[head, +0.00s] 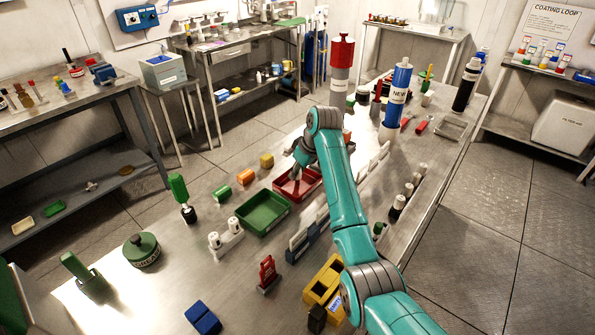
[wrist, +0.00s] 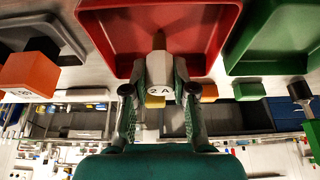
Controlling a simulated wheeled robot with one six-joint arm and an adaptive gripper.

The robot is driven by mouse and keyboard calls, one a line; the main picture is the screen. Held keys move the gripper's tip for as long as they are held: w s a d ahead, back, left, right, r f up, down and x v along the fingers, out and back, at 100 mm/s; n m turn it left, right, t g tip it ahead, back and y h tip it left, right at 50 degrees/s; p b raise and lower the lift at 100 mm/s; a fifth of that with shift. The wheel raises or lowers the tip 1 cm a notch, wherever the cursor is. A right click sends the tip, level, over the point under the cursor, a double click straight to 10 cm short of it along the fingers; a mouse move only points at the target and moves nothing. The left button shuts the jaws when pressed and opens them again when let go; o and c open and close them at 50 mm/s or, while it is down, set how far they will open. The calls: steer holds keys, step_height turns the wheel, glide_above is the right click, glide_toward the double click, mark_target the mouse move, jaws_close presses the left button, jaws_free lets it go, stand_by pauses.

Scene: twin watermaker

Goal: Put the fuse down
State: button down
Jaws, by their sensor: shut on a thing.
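My gripper (wrist: 159,80) is shut on a fuse (wrist: 160,68), a pale body marked "2 A" with brass-coloured ends. In the wrist view the fuse sits between the two fingers, in front of the red tray (wrist: 95,22). In the head view my gripper (head: 297,170) is at the red tray (head: 318,186), over its inside. The fuse cannot be made out clearly there. I cannot tell whether its lower end touches the tray floor.
A green tray (head: 263,213) stands just left of the red tray. Orange (head: 245,176) and yellow (head: 266,160) blocks lie behind them. A blue cylinder marked "NEW" (head: 397,95) stands farther back.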

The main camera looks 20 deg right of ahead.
steer(key=shift+f, duration=0.1)
steer(key=c, duration=0.9)
jaws_free()
steer(key=shift+c, duration=0.2)
steer(key=v, duration=1.2)
steer(key=shift+w, duration=0.1)
